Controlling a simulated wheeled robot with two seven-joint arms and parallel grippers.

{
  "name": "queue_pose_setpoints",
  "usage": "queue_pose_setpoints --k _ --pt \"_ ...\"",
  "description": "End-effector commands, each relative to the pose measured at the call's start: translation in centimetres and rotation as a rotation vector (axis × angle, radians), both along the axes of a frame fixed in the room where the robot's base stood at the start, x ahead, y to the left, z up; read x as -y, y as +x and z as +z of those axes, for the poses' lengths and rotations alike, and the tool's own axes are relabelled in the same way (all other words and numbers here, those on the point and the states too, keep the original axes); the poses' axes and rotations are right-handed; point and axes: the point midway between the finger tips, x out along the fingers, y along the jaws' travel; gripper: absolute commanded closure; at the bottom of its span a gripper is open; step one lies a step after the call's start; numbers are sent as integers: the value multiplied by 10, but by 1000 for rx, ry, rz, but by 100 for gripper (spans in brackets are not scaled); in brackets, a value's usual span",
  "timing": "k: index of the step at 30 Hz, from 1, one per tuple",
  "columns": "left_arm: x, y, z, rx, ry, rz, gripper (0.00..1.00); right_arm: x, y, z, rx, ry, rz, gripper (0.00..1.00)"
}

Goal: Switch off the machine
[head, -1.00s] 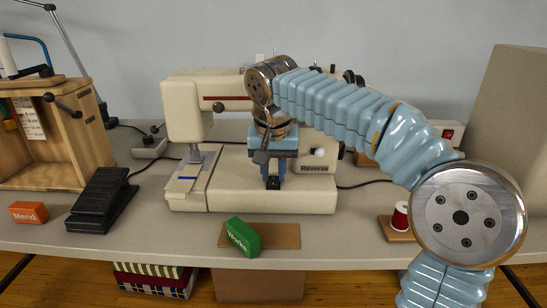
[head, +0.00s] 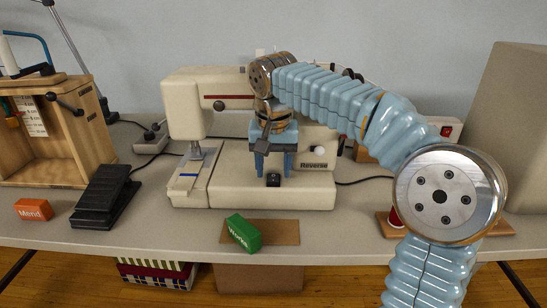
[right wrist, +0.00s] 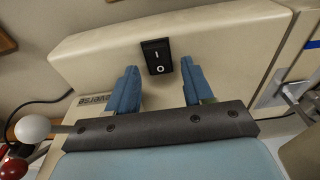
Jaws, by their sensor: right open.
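The cream sewing machine (head: 225,191) stands on the table in the middle of the head view. A black rocker switch (head: 273,180) sits on the front of its base. In the right wrist view the switch (right wrist: 157,56) shows I and O marks; which side is pressed in is hard to tell. My right gripper (head: 273,168) is open and empty, just in front of the switch. In the right wrist view the fingers of the gripper (right wrist: 157,90) stand apart on both sides below the switch, with a gap to it. My left gripper is not in view.
A white-knobbed lever (head: 318,151) marked Reverse is right of the gripper. A black pedal (head: 104,197), an orange Mend block (head: 33,209) and a green Works block (head: 243,233) lie in front. A red-switched box (head: 446,130) stands behind my right arm.

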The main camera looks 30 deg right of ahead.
Motion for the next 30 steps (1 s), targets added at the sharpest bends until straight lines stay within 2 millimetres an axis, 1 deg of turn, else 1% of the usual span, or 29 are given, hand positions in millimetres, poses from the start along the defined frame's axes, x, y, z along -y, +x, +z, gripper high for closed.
queue_pose_setpoints --k 2,5,8,12,15,18,21,24,30 --pt "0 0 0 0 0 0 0 -1 0 6 3 1 1 49" --pt "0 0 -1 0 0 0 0 -2 -1 22 4 1 1 49" --pt "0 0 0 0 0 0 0 -4 -4 46 5 1 3 49" --pt "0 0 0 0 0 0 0 -7 -8 84 6 2 2 49" --pt "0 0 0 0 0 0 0 -8 -10 104 4 1 1 49" --pt "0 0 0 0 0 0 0 -9 -12 118 3 0 2 49" --pt "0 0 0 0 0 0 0 -10 -14 128 2 0 1 49" --pt "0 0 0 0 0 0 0 -10 -15 133 0 0 1 49" --pt "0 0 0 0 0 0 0 -10 -15 135 1 1 0 49"
